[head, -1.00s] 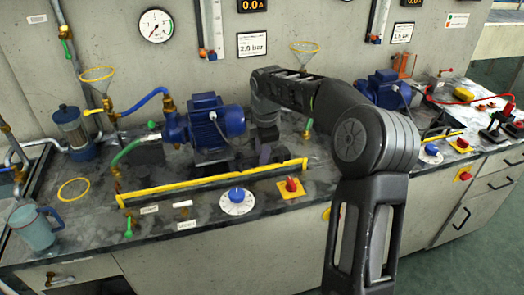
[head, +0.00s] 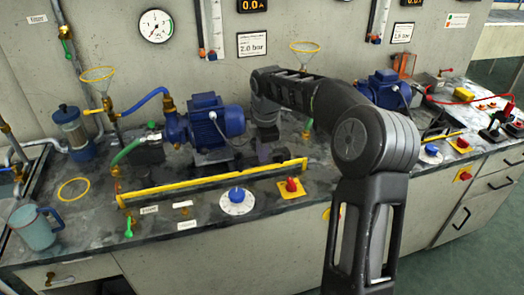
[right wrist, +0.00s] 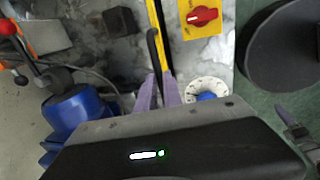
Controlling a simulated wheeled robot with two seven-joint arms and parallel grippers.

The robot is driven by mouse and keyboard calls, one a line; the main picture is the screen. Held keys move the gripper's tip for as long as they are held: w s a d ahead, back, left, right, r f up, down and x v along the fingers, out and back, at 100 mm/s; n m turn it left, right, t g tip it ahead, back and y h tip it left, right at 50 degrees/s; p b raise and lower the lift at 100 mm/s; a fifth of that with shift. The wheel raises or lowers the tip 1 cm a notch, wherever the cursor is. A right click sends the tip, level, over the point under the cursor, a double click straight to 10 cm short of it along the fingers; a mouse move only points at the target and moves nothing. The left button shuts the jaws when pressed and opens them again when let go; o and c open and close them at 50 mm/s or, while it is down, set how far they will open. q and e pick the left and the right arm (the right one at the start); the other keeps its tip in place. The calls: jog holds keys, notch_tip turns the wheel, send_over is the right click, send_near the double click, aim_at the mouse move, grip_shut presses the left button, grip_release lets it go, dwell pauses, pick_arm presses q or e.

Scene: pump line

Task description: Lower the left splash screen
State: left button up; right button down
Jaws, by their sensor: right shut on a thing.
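The left splash screen shows as a clear panel with a yellow edge bar (head: 210,181) in front of the left blue pump (head: 212,122). The bar runs low across the counter in the head view. In the right wrist view its yellow edge (right wrist: 161,50) runs up from between the fingers, beside a curved black part. My right gripper (right wrist: 158,92) has its purple fingers close together on the screen's edge or handle; which of these I cannot tell. In the head view my right arm partly hides this gripper. My left gripper is not in view.
A blue dial (head: 236,195) and a red switch on a yellow plate (head: 291,187) sit in front of the screen. A blue jug (head: 36,228) stands at the left. A second pump (head: 385,90) stands at the right. A yellow-rimmed funnel (head: 304,47) rises behind my arm.

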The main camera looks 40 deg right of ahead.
aim_at(261, 167)
dwell(0.6)
notch_tip(261, 167, down, 4)
jog(key=shift+f+b, duration=0.25)
jog(key=shift+b, duration=0.9)
jog(key=shift+s, duration=0.1)
jog(key=c, duration=1.6)
grip_release()
jog(key=shift+o, duration=0.6)
jog(key=shift+r, duration=0.2)
notch_tip(261, 167, up, 7)
jog(key=s, duration=0.1)
jog(key=shift+s+a+r, duration=0.15)
jog(key=shift+a+r, duration=0.05)
jog(key=shift+a, duration=0.05)
